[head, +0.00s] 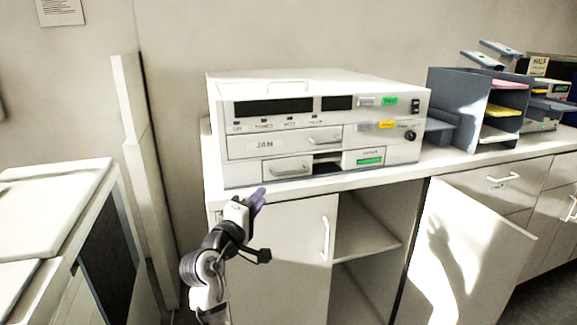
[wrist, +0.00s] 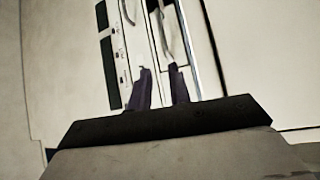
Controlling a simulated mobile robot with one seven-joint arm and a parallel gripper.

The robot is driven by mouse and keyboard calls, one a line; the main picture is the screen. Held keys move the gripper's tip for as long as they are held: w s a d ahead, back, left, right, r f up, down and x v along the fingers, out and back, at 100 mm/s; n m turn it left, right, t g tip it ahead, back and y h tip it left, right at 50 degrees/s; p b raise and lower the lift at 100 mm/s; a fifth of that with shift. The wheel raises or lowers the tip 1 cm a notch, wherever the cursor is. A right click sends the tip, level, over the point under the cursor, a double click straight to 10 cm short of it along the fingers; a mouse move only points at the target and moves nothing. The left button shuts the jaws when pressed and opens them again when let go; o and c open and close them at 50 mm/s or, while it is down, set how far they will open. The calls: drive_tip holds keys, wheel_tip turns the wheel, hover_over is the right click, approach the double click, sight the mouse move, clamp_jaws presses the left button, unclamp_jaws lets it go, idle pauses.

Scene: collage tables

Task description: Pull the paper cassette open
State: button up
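The white office machine (head: 320,95) stands on the counter in the head view. Its front has a wide upper drawer marked JAM (head: 285,143) and a smaller lower-left drawer (head: 275,167) with a curved handle (head: 290,169). I take the lower one for the paper cassette; its label is unreadable. Both drawers look about flush with the front. My gripper (head: 260,197) is in front of and below the machine's lower left. In the wrist view my gripper (wrist: 161,70) is open and empty, with its fingers apart, pointing at the lower handle (wrist: 166,32). Contact is not visible.
The counter (head: 330,186) has a narrow strip before the machine. Below, one cabinet door (head: 275,255) is closed and another (head: 470,250) stands open to the right. A grey paper sorter (head: 462,90) is right of the machine. A white-topped unit (head: 50,190) stands left.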

sight(293, 172)
drive_tip(key=shift+g+h, duration=0.4)
drive_tip(key=shift+h, duration=0.2)
drive_tip(key=p+x, duration=0.1)
drive_tip(key=x, duration=0.4)
drive_tip(key=p+x, duration=0.1)
drive_tip(key=x, duration=0.4)
drive_tip(key=d+p+x, duration=0.1)
drive_tip(key=x, duration=0.4)
drive_tip(key=shift+d+f+p, duration=0.15)
drive_tip(key=shift+f+p, duration=0.15)
drive_tip(key=shift+f, duration=0.1)
clamp_jaws()
